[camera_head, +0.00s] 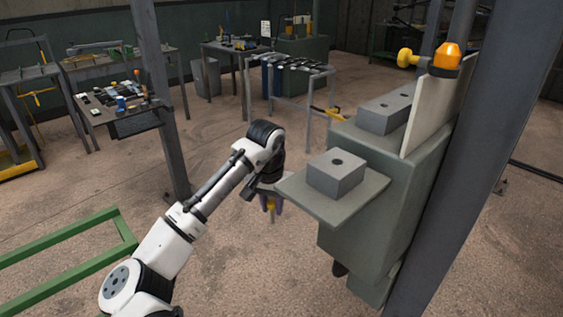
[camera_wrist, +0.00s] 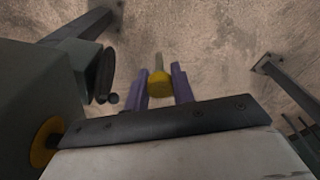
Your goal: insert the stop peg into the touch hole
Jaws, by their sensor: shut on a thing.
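My gripper (camera_head: 271,206) hangs pointing down just left of the shelf plate, its fingers below the plate's level. In the wrist view its purple fingers (camera_wrist: 160,88) are shut on the stop peg (camera_wrist: 159,84), which has a yellow head and a paler shaft pointing away from the palm.
The shelf plate (camera_head: 296,190) juts from a grey-green machine body (camera_head: 383,185). Behind are a longer grey block (camera_head: 375,115), an upright panel (camera_head: 427,112) and an orange lamp (camera_head: 447,56). Steel posts stand left (camera_head: 160,100) and right. A green frame (camera_head: 60,240) lies lower left.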

